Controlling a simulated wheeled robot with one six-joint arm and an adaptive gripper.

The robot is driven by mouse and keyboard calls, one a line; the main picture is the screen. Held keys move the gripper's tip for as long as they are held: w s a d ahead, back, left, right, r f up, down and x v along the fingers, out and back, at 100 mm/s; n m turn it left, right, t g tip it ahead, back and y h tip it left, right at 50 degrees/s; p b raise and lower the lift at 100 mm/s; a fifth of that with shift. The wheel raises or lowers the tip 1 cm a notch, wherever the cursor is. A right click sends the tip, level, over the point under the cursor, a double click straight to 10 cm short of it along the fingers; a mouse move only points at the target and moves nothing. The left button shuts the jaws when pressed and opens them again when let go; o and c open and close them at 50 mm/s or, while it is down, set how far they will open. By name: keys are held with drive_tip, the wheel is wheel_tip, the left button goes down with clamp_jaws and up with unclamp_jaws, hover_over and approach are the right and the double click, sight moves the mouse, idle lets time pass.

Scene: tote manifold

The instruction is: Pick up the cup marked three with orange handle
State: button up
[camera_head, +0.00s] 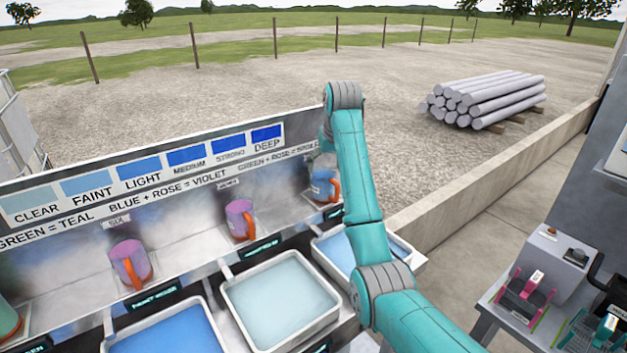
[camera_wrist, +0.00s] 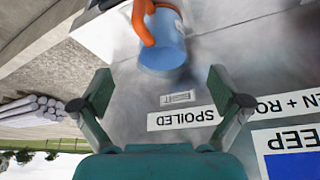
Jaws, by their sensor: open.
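A blue cup (camera_head: 322,188) with an orange handle stands at the right end of the shelf, partly hidden by my arm. It fills the top of the wrist view (camera_wrist: 165,50), which is upside down, with its orange handle on the left. Two purple cups with orange handles, one in the middle (camera_head: 240,222) and one further left (camera_head: 128,265), stand on the same shelf. I cannot read a three on any cup. My gripper (camera_wrist: 160,90) is open and empty, its fingers apart from the blue cup.
Trays of blue (camera_head: 165,335) and pale liquid (camera_head: 281,300) stand before the shelf. A sign board (camera_head: 150,190) with colour swatches rises behind the cups. Coloured clamp-like items (camera_head: 527,290) sit on a bench at right. Logs (camera_head: 485,100) lie beyond a low wall.

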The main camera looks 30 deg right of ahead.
sight(323, 185)
drive_tip(key=x, duration=1.1)
drive_tip(key=shift+w+a+r, duration=0.1)
drive_tip(key=shift+w+r, duration=0.05)
drive_tip(key=shift+w, duration=0.1)
drive_tip(key=c, duration=1.1)
